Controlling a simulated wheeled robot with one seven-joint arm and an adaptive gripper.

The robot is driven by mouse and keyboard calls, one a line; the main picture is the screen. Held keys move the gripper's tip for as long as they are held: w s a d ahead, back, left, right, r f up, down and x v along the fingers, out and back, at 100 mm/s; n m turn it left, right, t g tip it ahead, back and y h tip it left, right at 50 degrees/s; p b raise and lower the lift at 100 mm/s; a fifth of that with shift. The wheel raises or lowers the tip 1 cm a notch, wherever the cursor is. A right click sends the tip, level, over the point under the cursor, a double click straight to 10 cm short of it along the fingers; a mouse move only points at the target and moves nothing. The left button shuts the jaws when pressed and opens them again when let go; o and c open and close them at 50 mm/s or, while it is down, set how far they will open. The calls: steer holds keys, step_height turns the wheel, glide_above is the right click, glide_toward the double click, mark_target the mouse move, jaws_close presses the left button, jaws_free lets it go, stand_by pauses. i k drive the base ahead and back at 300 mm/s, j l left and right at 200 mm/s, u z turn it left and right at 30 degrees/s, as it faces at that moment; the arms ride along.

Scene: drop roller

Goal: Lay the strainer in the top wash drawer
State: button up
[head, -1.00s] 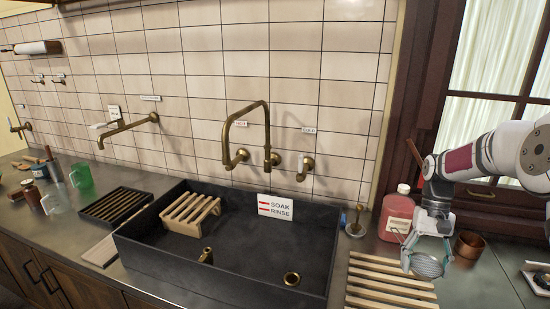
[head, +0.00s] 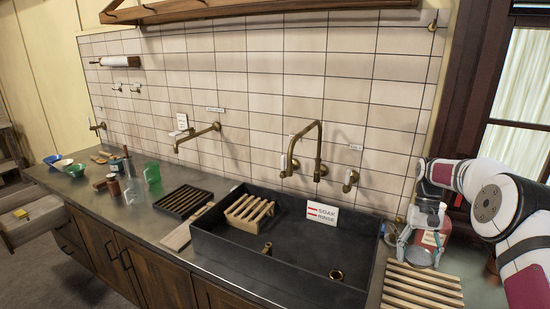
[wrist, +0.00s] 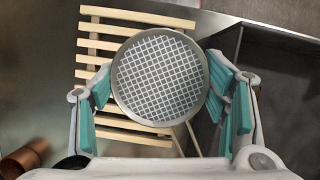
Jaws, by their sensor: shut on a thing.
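My gripper (head: 419,256) is at the right of the head view, above the slatted wooden rack beside the sink. In the wrist view, its teal-padded fingers stand either side of the strainer (wrist: 160,78), and it is shut on it. The strainer is a round mesh disc with a metal rim and a thin handle running back toward the palm. In the head view the strainer is small and partly hidden by the fingers. An open pale drawer (head: 38,226) with a yellow thing in it shows at the far left. I cannot tell whether it is the top wash drawer.
The dark sink (head: 290,262) holds a small wooden rack (head: 249,212) and a sign (head: 322,213). The slatted rack (head: 425,288) lies to its right, by a pink-red bottle (head: 430,238). Glasses, bowls and a dark tray (head: 184,201) stand on the left counter.

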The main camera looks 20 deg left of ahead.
mark_target(32, 208)
steer(key=j+u, duration=0.1)
steer(key=u, duration=0.35)
steer(key=j+u, duration=0.1)
steer(key=u, duration=0.3)
steer(key=j+u, duration=0.1)
steer(key=u, duration=0.75)
steer(key=i+j+u, duration=0.1)
steer(key=u, duration=0.8)
steer(key=i+u, duration=0.2)
steer(key=i, duration=0.45)
steer(key=i+z, duration=0.25)
steer(key=i, duration=0.45)
steer(key=i+z, duration=0.3)
steer(key=i, duration=0.4)
steer(key=i+u, duration=0.15)
steer(key=i, duration=1.45)
steer(key=i+z, duration=0.2)
steer(key=i, duration=0.3)
steer(key=i+j+z, duration=0.25)
steer(key=i, duration=0.25)
steer(key=l, duration=0.1)
